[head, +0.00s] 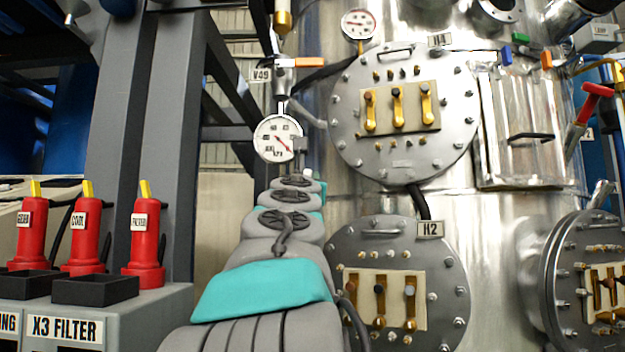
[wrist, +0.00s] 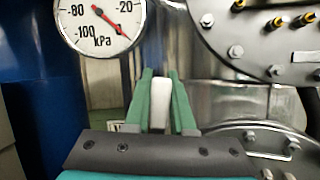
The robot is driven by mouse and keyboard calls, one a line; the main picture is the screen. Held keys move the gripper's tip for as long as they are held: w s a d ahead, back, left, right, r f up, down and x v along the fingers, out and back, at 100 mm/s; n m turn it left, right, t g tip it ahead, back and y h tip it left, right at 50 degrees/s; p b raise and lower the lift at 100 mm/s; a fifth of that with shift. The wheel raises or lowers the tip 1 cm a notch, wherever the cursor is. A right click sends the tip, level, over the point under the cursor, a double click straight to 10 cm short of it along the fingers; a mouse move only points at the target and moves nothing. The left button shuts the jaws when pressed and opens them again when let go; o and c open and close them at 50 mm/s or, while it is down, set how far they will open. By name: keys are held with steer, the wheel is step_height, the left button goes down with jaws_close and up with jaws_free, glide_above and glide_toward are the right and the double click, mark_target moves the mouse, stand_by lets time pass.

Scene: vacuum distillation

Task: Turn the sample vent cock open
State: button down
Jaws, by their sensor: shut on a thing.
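My gripper (wrist: 166,92) shows in the wrist view with its two green fingers closed on a pale, upright lever-like piece (wrist: 160,103). Whether this piece is the handle of the sample vent cock cannot be told, as no label on it is legible. The gauge also shows in the wrist view (wrist: 100,20), above and left of the fingers, marked in kPa with a red needle. A valve with an orange handle (head: 308,63) and tag V49 is above the gauge.
Bolted round hatches H4 (head: 350,118) and H2 (head: 345,252) on the steel vessel stand right of my arm. A grey steel column (head: 125,110) and red bottle-like units (head: 147,238) on a cabinet stand left. A red-handled lever (head: 592,98) is at far right.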

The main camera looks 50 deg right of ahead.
steer(key=shift+w+a+n, duration=0.1)
steer(key=shift+n, duration=0.3)
steer(key=c, duration=0.8)
jaws_free()
steer(key=shift+o, duration=0.2)
